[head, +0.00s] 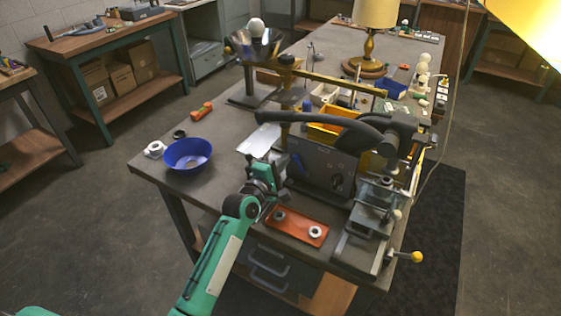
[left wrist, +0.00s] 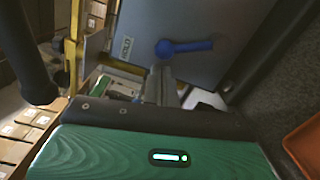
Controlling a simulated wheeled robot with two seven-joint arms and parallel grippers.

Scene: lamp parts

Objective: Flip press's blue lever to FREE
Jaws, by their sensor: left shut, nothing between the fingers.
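The press has a dark grey front panel (head: 325,170) at the table's near side. Its blue lever (head: 297,163) sits on the panel's left part. In the left wrist view the blue lever (left wrist: 185,47) has its round hub at left and its handle pointing right. A pale label, seemingly HOLD, lies left of the hub; I cannot read a FREE label. My left gripper (head: 277,187) is shut and empty, just in front of the panel's left side. Its fingertips (left wrist: 162,80) appear just below the hub; I cannot tell whether they touch it. My right gripper is not in view.
A long black handle (head: 345,127) reaches over the panel. A blue bowl (head: 187,154) stands at left. A yellow bin (head: 335,125) is behind.

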